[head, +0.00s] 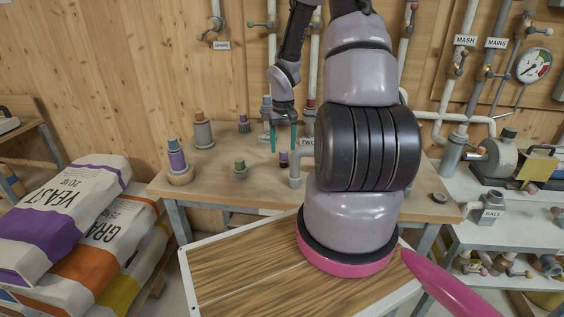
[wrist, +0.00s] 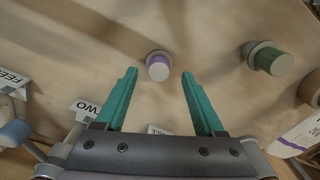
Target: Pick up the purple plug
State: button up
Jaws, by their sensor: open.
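In the wrist view the purple plug (wrist: 158,67) shows a pale round top and a purple side, on a small base. My gripper (wrist: 159,76) is open and empty. Its two teal fingers point down at the bench, and the plug appears between the fingertips. I cannot tell exactly how far above it they are.
A green plug (wrist: 272,60) stands to the right in the wrist view and left of my gripper in the head view (head: 240,168). An upright grey pipe (head: 296,167) and a label marked TWO (head: 307,141) are close right of the purple plug.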

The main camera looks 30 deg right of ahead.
aim_at(284, 159)
jog(key=shift+d+f, duration=0.1)
jog(key=shift+f, duration=2.9)
grip_shut()
